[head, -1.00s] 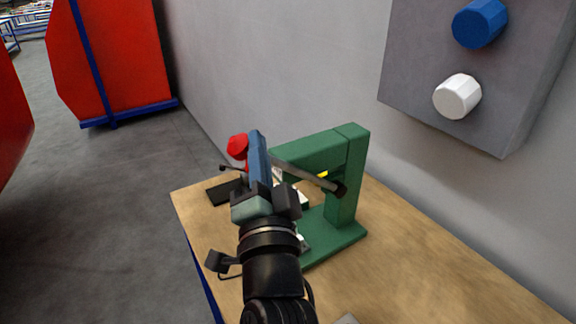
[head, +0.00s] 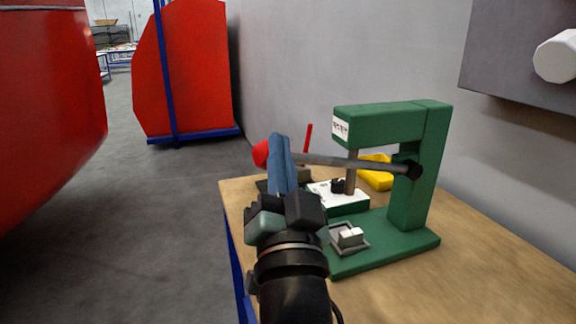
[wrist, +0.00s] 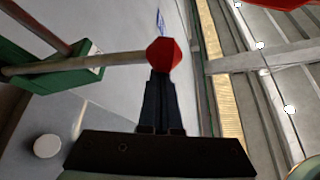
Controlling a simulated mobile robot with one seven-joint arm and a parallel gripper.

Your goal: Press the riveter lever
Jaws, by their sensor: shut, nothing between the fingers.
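The green riveter (head: 410,215) stands upright on the wooden table. Its grey lever (head: 340,161) runs left from a black pivot on the frame, rising slightly to a red knob (head: 261,154). My gripper (head: 279,140) is shut and empty, its blue fingers upright at the knob end and hiding part of the knob and lever. In the wrist view the red knob (wrist: 162,54) lies at the tips of my dark fingers (wrist: 160,76); they look touching or very near. The lever (wrist: 75,64) extends left to the green riveter (wrist: 45,82).
The table (head: 470,270) has bare room at the front right. A small grey tray (head: 347,238) sits by the riveter's base, and a yellow object (head: 375,174) lies behind. A wall panel (head: 512,55) hangs at upper right. Red nosecones (head: 190,75) stand on the left.

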